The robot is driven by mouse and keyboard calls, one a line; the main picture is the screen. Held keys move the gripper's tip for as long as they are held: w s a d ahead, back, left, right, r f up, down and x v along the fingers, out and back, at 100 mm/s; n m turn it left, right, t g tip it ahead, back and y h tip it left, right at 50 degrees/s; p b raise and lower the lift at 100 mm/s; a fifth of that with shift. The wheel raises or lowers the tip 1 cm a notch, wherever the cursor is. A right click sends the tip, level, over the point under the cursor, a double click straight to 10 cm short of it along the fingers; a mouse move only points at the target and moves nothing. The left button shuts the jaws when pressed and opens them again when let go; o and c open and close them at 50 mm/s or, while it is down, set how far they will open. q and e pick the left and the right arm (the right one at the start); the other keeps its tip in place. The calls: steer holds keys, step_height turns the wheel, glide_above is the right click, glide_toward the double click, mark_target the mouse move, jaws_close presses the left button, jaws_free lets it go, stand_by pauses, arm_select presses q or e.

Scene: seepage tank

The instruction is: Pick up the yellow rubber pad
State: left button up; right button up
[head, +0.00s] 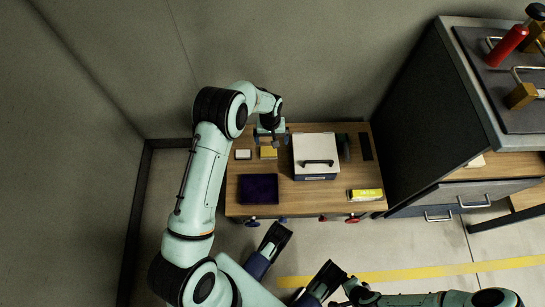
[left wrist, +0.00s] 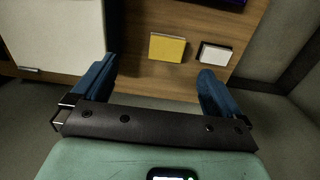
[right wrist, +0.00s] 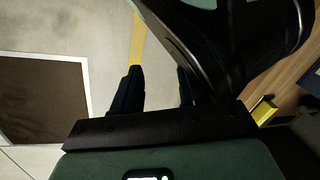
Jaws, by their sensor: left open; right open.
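The yellow rubber pad (head: 268,153) lies flat on the wooden table, between a small white pad and a lidded box. In the left wrist view the yellow pad (left wrist: 167,47) shows ahead of the spread fingers, on the table. My left gripper (head: 272,134) is open and empty, above the back part of the table close to the pad and not around it. Its two blue fingers stand wide apart in the left wrist view (left wrist: 157,68). My right gripper (right wrist: 157,85) is open and empty over the floor, away from the pad.
The lidded box (head: 316,143) stands right of the pad. The white pad (head: 243,154) is left, a dark purple tray (head: 258,189) in front. A yellow box (head: 366,195) lies at the front right. A wall is behind; a dark cabinet (head: 425,120) stands right.

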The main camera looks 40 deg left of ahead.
arm_select(q)
steer(key=w+a, duration=0.1)
steer(key=a, duration=0.1)
steer(key=b, duration=0.3)
glide_above(269, 151)
steer(key=f, duration=0.6)
steer(key=shift+w+a+f, duration=0.15)
steer(key=shift+a+f, duration=0.1)
steer(key=shift+a, duration=0.1)
steer(key=shift+s+d+f+b, duration=0.15)
steer(key=shift+f+b, duration=0.4)
steer(key=shift+f, duration=1)
steer(key=shift+s+d+f+b, duration=0.1)
steer(key=shift+f+b, duration=0.4)
steer(key=shift+f, duration=1)
steer(key=shift+r, duration=0.1)
steer(key=c, duration=0.9)
arm_select(e)
steer(key=s+f+g, duration=0.2)
steer(key=s+f, duration=0.4)
steer(key=s, duration=0.1)
steer(key=shift+s+d+f+m+g, duration=0.25)
steer(key=shift+s+d+m+g, duration=0.05)
steer(key=shift+d+g, duration=0.1)
